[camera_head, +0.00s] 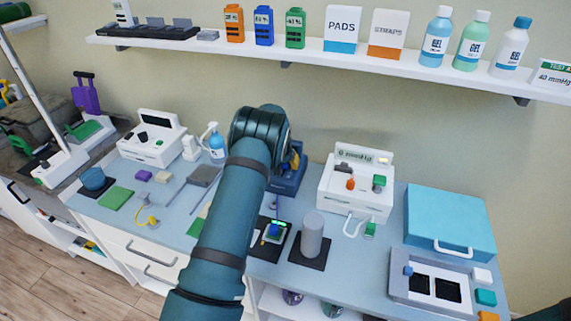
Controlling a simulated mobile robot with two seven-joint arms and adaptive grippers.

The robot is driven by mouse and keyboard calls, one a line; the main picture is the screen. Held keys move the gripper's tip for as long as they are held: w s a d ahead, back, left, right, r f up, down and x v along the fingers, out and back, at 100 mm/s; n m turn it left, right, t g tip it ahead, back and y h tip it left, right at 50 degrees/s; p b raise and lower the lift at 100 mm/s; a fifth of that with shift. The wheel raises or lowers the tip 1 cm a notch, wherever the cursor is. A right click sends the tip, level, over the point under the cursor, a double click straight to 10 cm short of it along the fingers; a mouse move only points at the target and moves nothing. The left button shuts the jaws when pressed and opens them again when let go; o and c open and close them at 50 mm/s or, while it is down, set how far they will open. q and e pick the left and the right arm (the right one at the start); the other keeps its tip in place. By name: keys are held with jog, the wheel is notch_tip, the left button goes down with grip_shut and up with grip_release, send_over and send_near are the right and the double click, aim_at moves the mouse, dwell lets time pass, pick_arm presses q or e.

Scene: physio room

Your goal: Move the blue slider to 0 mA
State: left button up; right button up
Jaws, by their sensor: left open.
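A small dark unit (258,250) with a lit green strip lies on the bench, partly behind my left arm. A small blue part (274,230) on it looks like the slider; its scale is too small to read. My left arm rises from the bottom of the view and bends down at the wrist. My left gripper (277,207) is mostly hidden behind the arm; a thin dark part shows just above the blue part. It is open, and I cannot tell whether it touches the slider. My right gripper is not in view.
A grey cylinder (312,238) stands on a dark pad right of the unit. A white device (355,188) with a display is behind it. A light-blue case (450,222) and a grey panel (438,283) are at right. A loaded shelf (330,47) runs above.

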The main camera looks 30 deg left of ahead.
pick_arm(q)
jog(key=shift+w+f, duration=0.2)
jog(key=shift+f, duration=0.2)
grip_shut()
jog(key=shift+s, duration=0.1)
